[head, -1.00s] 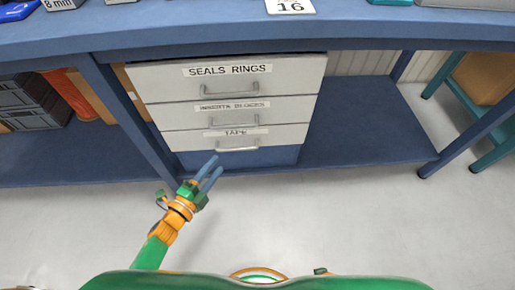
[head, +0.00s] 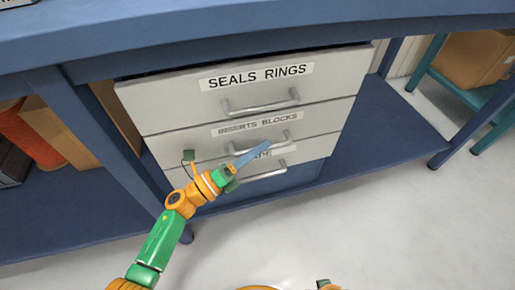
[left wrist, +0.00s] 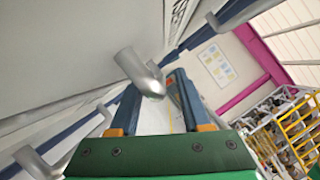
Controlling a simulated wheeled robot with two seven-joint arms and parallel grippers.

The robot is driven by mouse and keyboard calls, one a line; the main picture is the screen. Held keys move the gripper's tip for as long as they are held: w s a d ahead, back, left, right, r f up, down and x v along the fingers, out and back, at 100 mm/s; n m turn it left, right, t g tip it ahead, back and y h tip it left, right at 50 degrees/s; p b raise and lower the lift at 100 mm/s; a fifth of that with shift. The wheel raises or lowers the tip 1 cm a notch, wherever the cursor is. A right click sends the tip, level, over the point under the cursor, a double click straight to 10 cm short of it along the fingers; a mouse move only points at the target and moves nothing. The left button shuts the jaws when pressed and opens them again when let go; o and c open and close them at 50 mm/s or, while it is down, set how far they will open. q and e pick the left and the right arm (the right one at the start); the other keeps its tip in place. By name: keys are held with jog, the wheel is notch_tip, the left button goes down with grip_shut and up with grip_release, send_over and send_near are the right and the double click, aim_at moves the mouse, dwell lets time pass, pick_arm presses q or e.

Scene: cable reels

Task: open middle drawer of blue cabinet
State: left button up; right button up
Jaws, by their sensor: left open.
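The blue cabinet (head: 290,178) stands under the bench, with three light grey drawer fronts stacked in it, all looking shut. The middle drawer (head: 185,149) is labelled "INSERTS BLOCKS" and has a grey bar handle (head: 285,139). My left gripper (head: 266,147) is open, its fingertips in front of the middle drawer's handle and partly covering it. In the left wrist view, a handle's rounded grey end (left wrist: 138,72) shows at the gap between the two open fingers; I cannot tell whether they touch it. My right gripper is not in view.
The top drawer (head: 165,108), "SEALS RINGS", is above; the bottom drawer's handle (head: 270,173) is close below my gripper. A blue bench leg (head: 115,140) stands left of the drawers. The floor (head: 400,225) in front is clear.

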pick_arm(q)
grip_shut()
dwell(1.3)
